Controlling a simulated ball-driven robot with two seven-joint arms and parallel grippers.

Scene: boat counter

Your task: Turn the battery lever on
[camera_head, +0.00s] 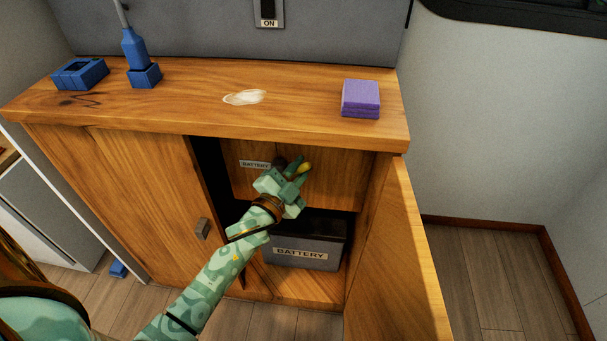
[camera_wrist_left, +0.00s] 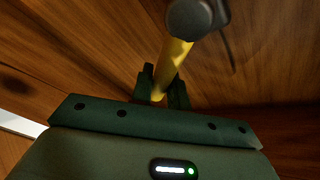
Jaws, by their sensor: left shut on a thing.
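The battery lever (camera_wrist_left: 173,62) is a yellow bar joined to a dark round pivot (camera_wrist_left: 188,17). In the head view a little of the yellow lever (camera_head: 306,168) shows beside my left gripper (camera_head: 296,172), inside the open cupboard under a small BATTERY label (camera_head: 254,164). In the left wrist view the dark fingers of my left gripper (camera_wrist_left: 163,88) are shut around the yellow bar, one on each side. Much of the lever is hidden by the gripper in the head view. My right gripper is in neither view.
A grey battery box (camera_head: 301,253) sits below the gripper in the cupboard. The right door (camera_head: 396,265) stands open; the left door (camera_head: 150,200) is closed. The counter above holds a purple sponge (camera_head: 361,97) and blue items (camera_head: 80,74). Open floor (camera_head: 480,270) lies right.

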